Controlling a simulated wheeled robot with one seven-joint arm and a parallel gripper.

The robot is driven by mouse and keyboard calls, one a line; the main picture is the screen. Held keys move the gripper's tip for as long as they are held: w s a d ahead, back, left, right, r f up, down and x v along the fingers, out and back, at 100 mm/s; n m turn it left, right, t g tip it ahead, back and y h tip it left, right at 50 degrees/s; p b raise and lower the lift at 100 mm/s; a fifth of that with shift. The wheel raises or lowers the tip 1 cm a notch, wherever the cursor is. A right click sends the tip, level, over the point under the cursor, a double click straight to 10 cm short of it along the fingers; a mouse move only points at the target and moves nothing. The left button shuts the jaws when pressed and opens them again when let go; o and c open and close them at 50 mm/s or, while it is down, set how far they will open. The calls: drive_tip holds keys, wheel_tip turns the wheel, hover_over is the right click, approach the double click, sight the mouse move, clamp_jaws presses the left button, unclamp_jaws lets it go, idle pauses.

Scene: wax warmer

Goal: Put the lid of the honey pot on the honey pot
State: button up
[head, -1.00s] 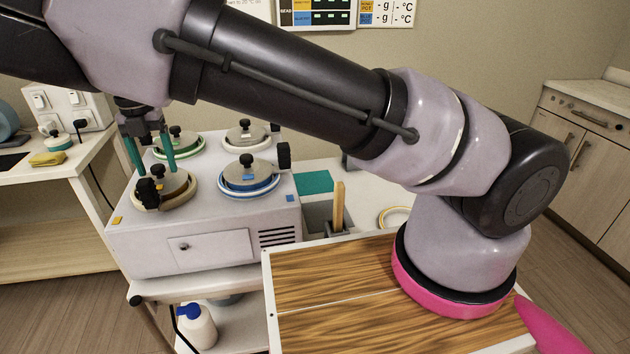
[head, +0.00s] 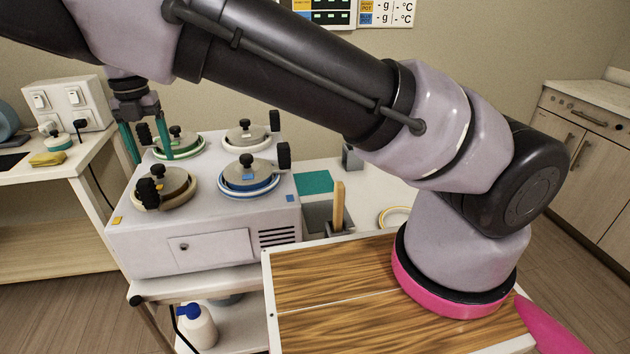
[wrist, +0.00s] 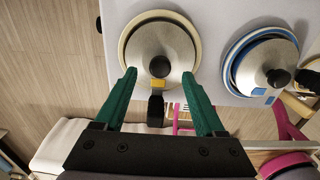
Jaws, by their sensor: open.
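The honey pot, taken to be the one by the orange tag, is at the front left of the white warmer; its cream rim (head: 139,200) shows in the head view and also in the wrist view (wrist: 127,36). Its silver lid (head: 183,190) with a black knob lies on it; the lid (wrist: 150,91) bears an orange tag in the wrist view. The lid looks slightly off centre, and I cannot tell if it is fully seated. My gripper (head: 148,149) is open and empty above the pots, its green fingers (wrist: 159,80) apart and clear of the knob in the wrist view.
The white warmer (head: 205,262) carries several lidded pots, including a blue-rimmed one (head: 248,180) at the front right. Upright black handles stand beside the pots. A wood-topped surface (head: 325,285) is in front right, and a white bottle (head: 198,325) stands below.

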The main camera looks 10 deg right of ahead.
drive_tip(key=shift+r, duration=2.4)
wheel_tip(320, 180, up, 10)
drive_tip(key=w+d+r+n+y, duration=0.15)
drive_tip(key=d+n, duration=0.25)
drive_tip(key=d, duration=0.5)
drive_tip(key=w+d+r+n+g+y, duration=0.1)
drive_tip(key=w+d+n, duration=0.2)
drive_tip(key=d, duration=0.7)
drive_tip(key=w+d+r+n+y, duration=0.2)
drive_tip(key=w+d+n, duration=0.15)
drive_tip(key=d, duration=0.55)
drive_tip(key=s+d+r+n+t+h, duration=0.1)
drive_tip(key=s+d+n+t, duration=0.3)
drive_tip(key=s+d+n, duration=0.4)
drive_tip(key=s+d+r+n+t+h, duration=0.1)
drive_tip(key=s+d+r+n+t, duration=0.2)
drive_tip(key=s+d+n, duration=0.6)
drive_tip(key=s+n+t, duration=0.1)
drive_tip(key=n, duration=0.3)
drive_tip(key=shift+d+r, duration=0.3)
drive_tip(key=shift+r, duration=0.05)
